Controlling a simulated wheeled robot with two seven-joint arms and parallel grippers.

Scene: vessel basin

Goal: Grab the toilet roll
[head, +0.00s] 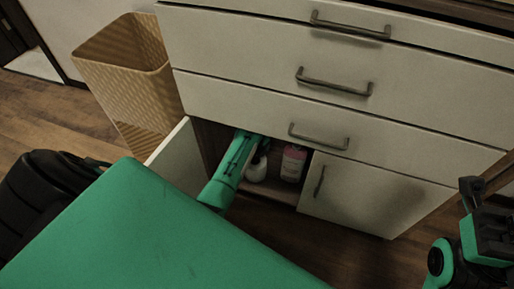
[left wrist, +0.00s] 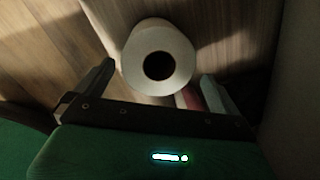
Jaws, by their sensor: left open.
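The toilet roll (left wrist: 158,35) is white with a dark round hole, seen end-on in the left wrist view. My left gripper (left wrist: 158,70) is open, with one finger at each side of the lower part of the roll. No grip on the roll shows. In the head view my left gripper (head: 254,148) reaches into the open lower cabinet, partly hidden under the drawer. A white object (head: 257,170) stands beside it; I cannot tell if it is the roll. My right gripper (head: 472,192) is partly in view at the right edge; its jaws are unclear.
The cabinet's left door (head: 178,160) stands open and its right door (head: 365,195) is shut. A pink and white bottle (head: 292,163) stands inside. Closed drawers (head: 250,80) are above the opening. A tan woven bin (head: 125,75) stands to the left.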

